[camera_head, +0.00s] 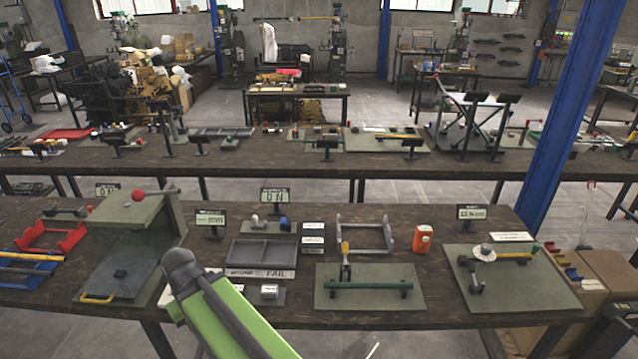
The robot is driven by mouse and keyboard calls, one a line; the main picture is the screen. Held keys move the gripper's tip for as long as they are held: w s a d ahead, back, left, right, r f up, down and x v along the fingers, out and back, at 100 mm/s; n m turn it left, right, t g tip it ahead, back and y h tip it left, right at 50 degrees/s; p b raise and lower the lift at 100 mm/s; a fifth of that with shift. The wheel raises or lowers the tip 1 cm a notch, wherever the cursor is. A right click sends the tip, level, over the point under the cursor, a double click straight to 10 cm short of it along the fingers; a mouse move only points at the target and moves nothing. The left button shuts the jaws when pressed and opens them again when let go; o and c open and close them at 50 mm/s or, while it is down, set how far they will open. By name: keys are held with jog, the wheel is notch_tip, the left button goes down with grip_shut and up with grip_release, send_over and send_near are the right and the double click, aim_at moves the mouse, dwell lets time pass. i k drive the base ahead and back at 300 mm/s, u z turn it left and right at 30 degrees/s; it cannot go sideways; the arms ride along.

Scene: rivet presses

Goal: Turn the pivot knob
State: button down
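Nothing in view is labelled as the pivot knob, so I cannot tell for certain which part it is. A pale round knob-like piece (484,252) sits on the grey-green board (540,288) at the right of the near bench, next to a yellow bar (512,256). A red ball (138,196) tops that station. My green arm link with its dark rounded end rises from the bottom centre, in front of the bench. My gripper's fingers do not show.
The near bench (215,325) also holds a grey tray (262,253), a board with a green bar (368,285), an orange device (423,239) and small display stands (472,212). A blue post (580,110) stands at the bench's right end. A second bench runs behind.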

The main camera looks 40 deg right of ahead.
aim_at(485, 249)
jog(key=z, duration=2.7)
jog(key=k, duration=0.65)
jog(key=u, duration=0.05)
jog(key=i, duration=0.65)
jog(key=z, duration=0.2)
